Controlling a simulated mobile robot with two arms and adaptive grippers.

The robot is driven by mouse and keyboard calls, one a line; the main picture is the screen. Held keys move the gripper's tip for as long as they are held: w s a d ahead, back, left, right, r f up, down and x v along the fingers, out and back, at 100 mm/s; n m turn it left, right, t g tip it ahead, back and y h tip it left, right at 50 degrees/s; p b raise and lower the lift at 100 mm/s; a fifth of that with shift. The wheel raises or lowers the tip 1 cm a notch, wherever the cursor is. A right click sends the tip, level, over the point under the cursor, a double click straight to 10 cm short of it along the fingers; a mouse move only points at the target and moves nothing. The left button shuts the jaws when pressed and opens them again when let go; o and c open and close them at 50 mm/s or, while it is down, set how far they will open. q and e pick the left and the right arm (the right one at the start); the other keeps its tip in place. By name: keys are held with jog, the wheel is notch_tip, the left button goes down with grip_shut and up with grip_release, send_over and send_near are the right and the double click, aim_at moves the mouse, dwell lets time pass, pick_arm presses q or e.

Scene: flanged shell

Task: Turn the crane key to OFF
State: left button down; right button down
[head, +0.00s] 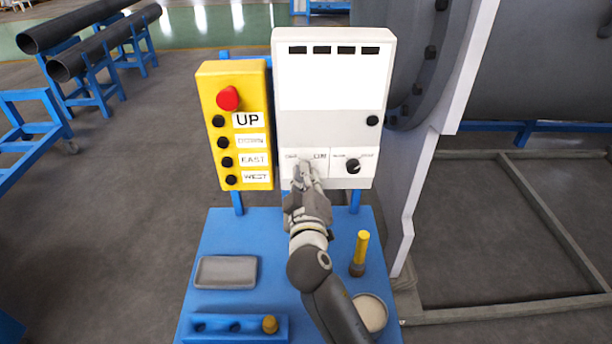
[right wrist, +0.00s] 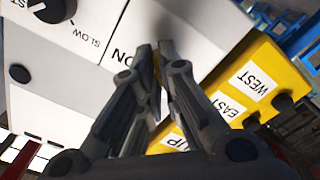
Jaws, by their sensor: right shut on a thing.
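The crane key sits on the lower left panel of the white control box (head: 333,85), but my right gripper (head: 304,168) covers it in the head view. In the right wrist view my right gripper (right wrist: 160,48) has its fingertips close together at the panel, shut on the key. The key itself is hardly visible between the fingers, so I cannot tell which way it points. An ON label (head: 320,155) is right of the fingertips in the head view, and a blurred label (head: 290,156) is left of them. My left gripper is not in view.
A yellow pendant box (head: 206,100) with a red button (head: 228,98) stands close on the left. A black SLOW knob (head: 353,166) is close on the right. The blue table (head: 215,232) below holds a grey tray (head: 226,272), a yellow-handled tool (head: 361,250) and a round dish (head: 371,313).

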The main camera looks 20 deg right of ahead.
jog(key=c, duration=1.6)
grip_release()
jog(key=shift+c, duration=0.2)
jog(key=shift+s, duration=0.1)
jog(key=v, duration=1.1)
jog(key=shift+s, duration=0.35)
jog(key=shift+a, duration=0.15)
